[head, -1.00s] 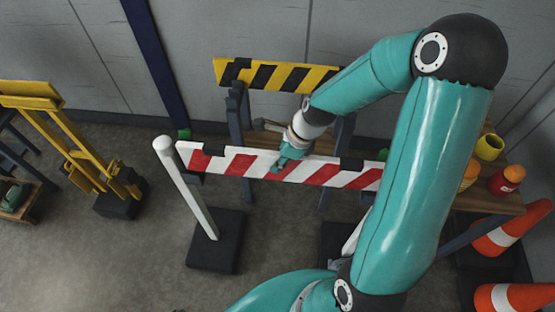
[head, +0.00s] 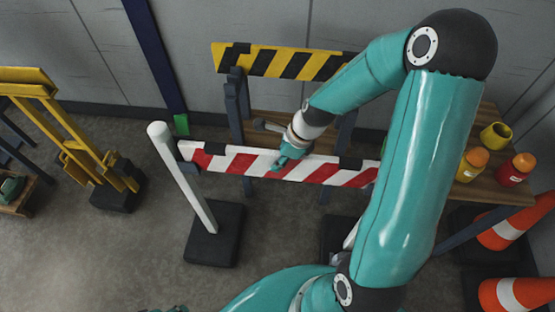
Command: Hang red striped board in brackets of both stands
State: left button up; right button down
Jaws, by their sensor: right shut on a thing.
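The red and white striped board (head: 240,161) is held level in the middle of the head view. My right gripper (head: 285,163) is shut on its upper edge near the middle. The left stand is a white post (head: 182,178) on a black base (head: 215,235). The board's left end is close beside this post, near a dark bracket; I cannot tell whether it sits in it. The right stand is mostly hidden behind my right arm; part of its black base (head: 336,238) shows. My left gripper is not clearly seen.
A yellow and black barrier (head: 265,61) stands behind the board. A wooden table (head: 485,195) with a yellow cup (head: 496,135) and bottles is at right. Orange cones (head: 510,230) stand at the lower right. A yellow folding frame (head: 75,140) is at left.

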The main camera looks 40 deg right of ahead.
dwell(0.4)
jog(key=c, duration=0.9)
grip_release()
jog(key=shift+f, duration=0.1)
jog(key=v, duration=1.2)
